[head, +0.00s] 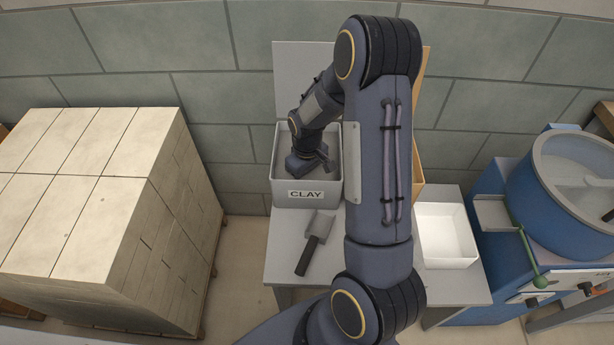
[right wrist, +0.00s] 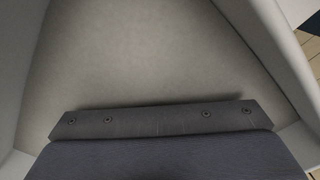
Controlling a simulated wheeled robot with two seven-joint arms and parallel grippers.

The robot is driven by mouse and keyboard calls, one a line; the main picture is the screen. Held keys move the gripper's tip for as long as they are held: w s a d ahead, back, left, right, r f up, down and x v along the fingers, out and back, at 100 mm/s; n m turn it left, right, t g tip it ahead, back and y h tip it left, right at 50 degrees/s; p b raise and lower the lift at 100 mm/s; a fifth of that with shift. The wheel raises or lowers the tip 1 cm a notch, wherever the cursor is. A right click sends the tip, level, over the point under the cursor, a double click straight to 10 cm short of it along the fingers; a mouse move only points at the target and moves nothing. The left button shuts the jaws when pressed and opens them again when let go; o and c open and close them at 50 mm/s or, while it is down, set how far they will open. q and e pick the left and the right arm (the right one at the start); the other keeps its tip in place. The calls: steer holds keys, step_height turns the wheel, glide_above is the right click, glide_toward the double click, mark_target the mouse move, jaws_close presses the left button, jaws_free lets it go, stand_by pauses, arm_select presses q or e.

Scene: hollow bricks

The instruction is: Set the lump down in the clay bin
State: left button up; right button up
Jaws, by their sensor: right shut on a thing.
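The clay bin (head: 277,180) is a light grey box labelled CLAY, standing on the grey table. My right arm reaches over the table and down into it. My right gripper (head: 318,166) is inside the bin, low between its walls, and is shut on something. The lump itself does not show; the gripper and the bin's front wall hide it in the head view. In the right wrist view, the bin's pale walls (right wrist: 268,45) surround a smooth beige surface, and the dark gripper bar (right wrist: 160,119) crosses the bottom. My left gripper is not in view.
A trowel-like tool (head: 313,241) lies on the table (head: 345,268) in front of the bin. An empty white tray (head: 446,236) stands at the right. A blue mixer (head: 560,200) is further right, and a stack of pale bricks (head: 95,190) is at the left.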

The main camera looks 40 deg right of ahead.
steer(key=shift+f, duration=0.15)
steer(key=shift+f, duration=0.2)
steer(key=o, duration=1.3)
steer(key=shift+r, duration=0.1)
steer(key=shift+o, duration=0.2)
step_height(320, 180, up, 12)
steer(key=shift+r, duration=0.1)
steer(key=s+a+r+m+t+y, duration=0.1)
steer(key=s+a+r+t+y, duration=0.1)
steer(key=s+a+r, duration=0.3)
steer(key=s+a+r+m+t+y, duration=0.1)
steer(key=s+a+r+t, duration=0.2)
steer(key=s+a, duration=0.7)
steer(key=s+r, duration=0.2)
steer(key=s, duration=0.2)
steer(key=shift+r+m+t+y, duration=0.2)
steer(key=shift+m+t+y, duration=0.1)
steer(key=shift+y, duration=0.1)
